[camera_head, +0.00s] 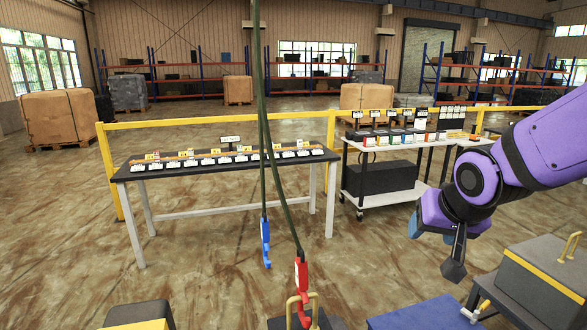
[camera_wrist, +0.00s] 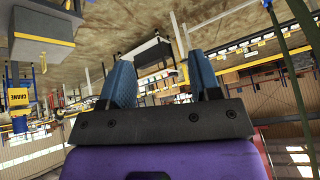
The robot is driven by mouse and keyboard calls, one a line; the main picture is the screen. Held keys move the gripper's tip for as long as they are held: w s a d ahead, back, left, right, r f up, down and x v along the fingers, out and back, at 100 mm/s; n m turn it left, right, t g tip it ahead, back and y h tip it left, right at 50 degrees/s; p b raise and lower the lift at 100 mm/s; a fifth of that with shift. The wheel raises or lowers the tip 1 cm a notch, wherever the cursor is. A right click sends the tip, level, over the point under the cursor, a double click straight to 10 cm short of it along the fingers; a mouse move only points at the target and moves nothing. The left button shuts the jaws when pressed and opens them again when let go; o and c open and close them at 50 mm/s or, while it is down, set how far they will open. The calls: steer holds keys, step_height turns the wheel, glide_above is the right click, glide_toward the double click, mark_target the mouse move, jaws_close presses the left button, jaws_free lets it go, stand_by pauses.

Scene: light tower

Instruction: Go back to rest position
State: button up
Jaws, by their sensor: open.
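My gripper (camera_head: 432,232) is at the end of my purple arm, at the right of the head view, above the floor in front of the white cart. In the wrist view, the two blue fingers of my gripper (camera_wrist: 160,62) stand apart with nothing between them. The gripper touches nothing that I can see. The fingertips are partly hidden in the head view by the wrist.
A blue hook (camera_head: 265,242) and a red hook (camera_head: 302,285) hang on ropes left of my arm. A dark table (camera_head: 180,165) and a white cart (camera_head: 372,205) stand beyond. A grey box (camera_head: 540,265) is at lower right, near a blue surface (camera_head: 420,314).

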steer(key=s+d+r+n, duration=0.1)
steer(key=s+r, duration=0.3)
steer(key=s, duration=0.4)
steer(key=s+d+r+n+g, duration=0.1)
steer(key=s+d+r, duration=0.3)
steer(key=s, duration=0.3)
steer(key=shift+s+d+r+g, duration=0.3)
steer(key=shift+s+r, duration=0.05)
steer(key=shift+r, duration=0.2)
stand_by(0.6)
